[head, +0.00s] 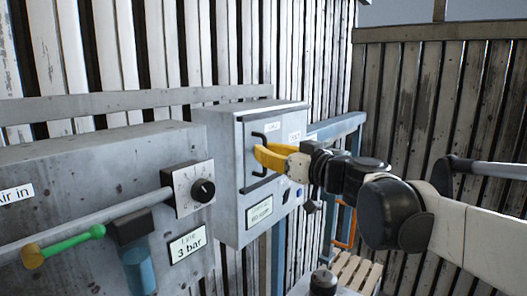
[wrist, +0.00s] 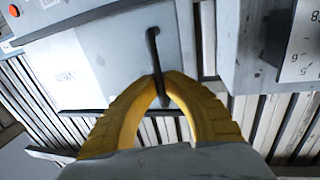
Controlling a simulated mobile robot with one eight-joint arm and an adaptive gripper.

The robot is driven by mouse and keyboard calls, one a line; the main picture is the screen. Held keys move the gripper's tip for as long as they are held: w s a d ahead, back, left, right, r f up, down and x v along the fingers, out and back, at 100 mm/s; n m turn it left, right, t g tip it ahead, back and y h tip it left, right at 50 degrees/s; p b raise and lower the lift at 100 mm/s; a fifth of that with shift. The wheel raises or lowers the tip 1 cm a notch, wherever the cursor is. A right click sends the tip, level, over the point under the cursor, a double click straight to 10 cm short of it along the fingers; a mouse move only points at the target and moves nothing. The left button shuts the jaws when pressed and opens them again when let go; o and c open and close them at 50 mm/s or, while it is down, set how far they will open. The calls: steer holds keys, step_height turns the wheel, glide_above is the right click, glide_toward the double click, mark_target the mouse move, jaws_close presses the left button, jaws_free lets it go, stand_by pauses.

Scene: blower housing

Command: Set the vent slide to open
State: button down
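The vent slide's black bar handle (head: 259,136) stands out from the front of a grey box (head: 228,171) in the head view. The handle also shows in the wrist view (wrist: 153,45), running down between my fingertips. My gripper (head: 259,156) has yellow fingers. In the wrist view their tips (wrist: 162,78) come together around the handle, so it looks shut on it. A white label reading "Vent" (wrist: 72,77) is beside the handle in the wrist view. The fingers hide part of the handle, and the slide's exact position is unclear.
Left of the box is a larger grey cabinet (head: 85,175) with a black knob (head: 203,191), a "Line 3 bar" label (head: 187,244) and a pipe with a green lever (head: 72,243). A blue frame (head: 338,128) stands behind right. A wooden pallet (head: 355,270) lies below.

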steer(key=shift+w, duration=0.1)
steer(key=w+d, duration=0.3)
steer(key=w, duration=0.1)
steer(key=w+d+b, duration=0.1)
steer(key=w+d, duration=0.2)
steer(key=w, duration=0.1)
steer(key=w+d+b, duration=0.1)
steer(key=w+d, duration=0.2)
steer(key=w, duration=0.1)
steer(key=shift+w+d, duration=0.1)
steer(key=shift+d, duration=0.2)
steer(key=c, duration=1.8)
jaws_free()
steer(key=o, duration=0.3)
steer(key=shift+w+d, duration=0.15)
steer(key=shift+d, duration=0.1)
steer(key=shift+a, duration=0.1)
steer(key=shift+s, duration=0.2)
steer(key=v, duration=1.2)
